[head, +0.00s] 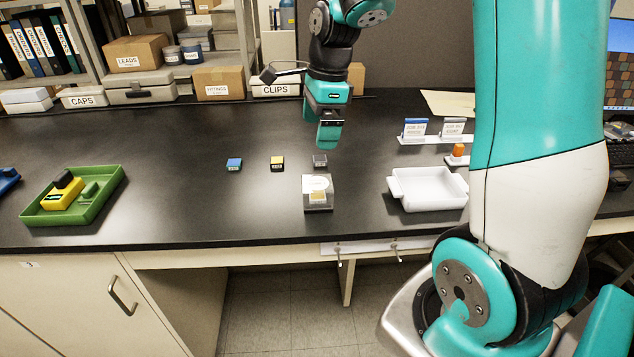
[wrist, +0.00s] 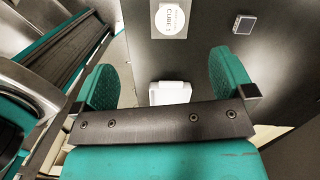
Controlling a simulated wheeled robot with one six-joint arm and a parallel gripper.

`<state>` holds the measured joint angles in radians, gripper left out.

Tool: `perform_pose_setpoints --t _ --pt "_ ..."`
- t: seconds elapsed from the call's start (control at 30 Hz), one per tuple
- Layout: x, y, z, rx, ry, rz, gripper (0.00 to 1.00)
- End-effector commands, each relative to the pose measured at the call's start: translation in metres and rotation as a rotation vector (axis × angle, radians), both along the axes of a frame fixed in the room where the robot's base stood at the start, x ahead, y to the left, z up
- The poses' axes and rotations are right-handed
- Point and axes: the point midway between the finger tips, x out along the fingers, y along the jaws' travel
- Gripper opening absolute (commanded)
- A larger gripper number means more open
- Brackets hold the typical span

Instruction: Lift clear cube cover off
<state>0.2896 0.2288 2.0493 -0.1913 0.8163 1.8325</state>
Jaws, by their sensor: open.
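The clear cube cover (head: 317,204) stands on the black bench in the head view, with a pale round label on top and something yellowish inside. In the wrist view a round white label reading "CUBE" (wrist: 172,18) shows at the top edge; the cover's clear walls are hard to make out there. My gripper (head: 329,137) points down above the bench, behind and higher than the cover, apart from it. In the wrist view my gripper's (wrist: 167,85) two teal fingers are spread, with nothing held between them.
A small grey block (head: 320,160) stands just behind the cover; yellow (head: 277,163) and blue (head: 234,164) blocks lie left of it. A white tray (head: 430,204) stands to the right. A green tray (head: 104,199) with parts is at far left.

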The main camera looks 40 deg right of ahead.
Motion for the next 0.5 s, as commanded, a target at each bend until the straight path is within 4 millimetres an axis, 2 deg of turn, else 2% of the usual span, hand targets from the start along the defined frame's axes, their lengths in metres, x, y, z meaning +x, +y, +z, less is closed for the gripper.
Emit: perform_pose_setpoints --t 0.03,0.17,0.27,0.5 --pt "0.003 -0.010 0.000 -0.001 0.012 -0.077 1.00" --pt "0.007 -0.020 -0.008 -0.001 0.028 -0.182 1.00" --pt "0.008 -0.018 -0.024 0.000 0.033 -0.191 1.00" --pt "0.011 -0.011 -0.079 0.000 0.034 -0.186 1.00"
